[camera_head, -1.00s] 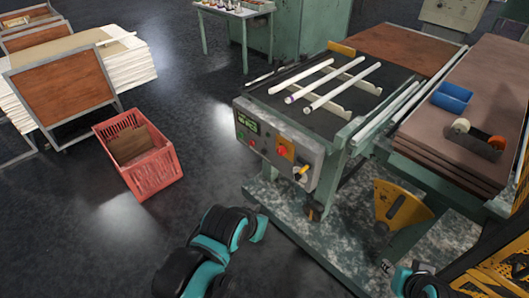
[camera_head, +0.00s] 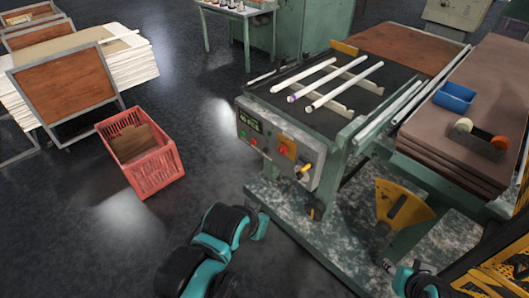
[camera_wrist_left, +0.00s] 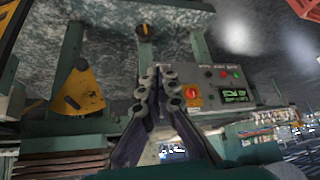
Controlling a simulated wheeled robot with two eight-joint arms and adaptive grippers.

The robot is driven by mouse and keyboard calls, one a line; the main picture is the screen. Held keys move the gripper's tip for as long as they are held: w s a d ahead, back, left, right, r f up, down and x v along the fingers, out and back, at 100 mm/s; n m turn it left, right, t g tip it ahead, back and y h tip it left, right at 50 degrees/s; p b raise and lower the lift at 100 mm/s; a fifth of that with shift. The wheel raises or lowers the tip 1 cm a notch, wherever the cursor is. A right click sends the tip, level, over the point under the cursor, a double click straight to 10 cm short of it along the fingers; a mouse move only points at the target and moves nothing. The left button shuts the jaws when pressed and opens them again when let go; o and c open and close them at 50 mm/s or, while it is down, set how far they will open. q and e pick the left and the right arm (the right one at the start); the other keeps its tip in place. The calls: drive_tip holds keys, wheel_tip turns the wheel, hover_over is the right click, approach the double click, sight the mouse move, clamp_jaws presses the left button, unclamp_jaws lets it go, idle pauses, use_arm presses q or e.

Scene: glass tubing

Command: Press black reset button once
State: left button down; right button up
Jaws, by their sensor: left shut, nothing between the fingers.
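The control panel (camera_head: 275,145) is on the front of the green machine. It carries a lit green display (camera_head: 250,122), a green button (camera_head: 242,134), a red button (camera_head: 253,142) and a red stop knob on a yellow plate (camera_head: 287,149). In the left wrist view a small dark button (camera_wrist_left: 208,74), probably the black reset button, is beside the red button (camera_wrist_left: 223,73).
White glass tubes (camera_head: 312,80) lie on the machine top. A yellow-and-black handle (camera_head: 304,171) projects from the panel's right end. A red crate (camera_head: 150,165) stands on the floor at left. A blue bin (camera_head: 454,97) is on the right table. Floor before the panel is open.

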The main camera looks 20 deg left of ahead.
idle(0.8)
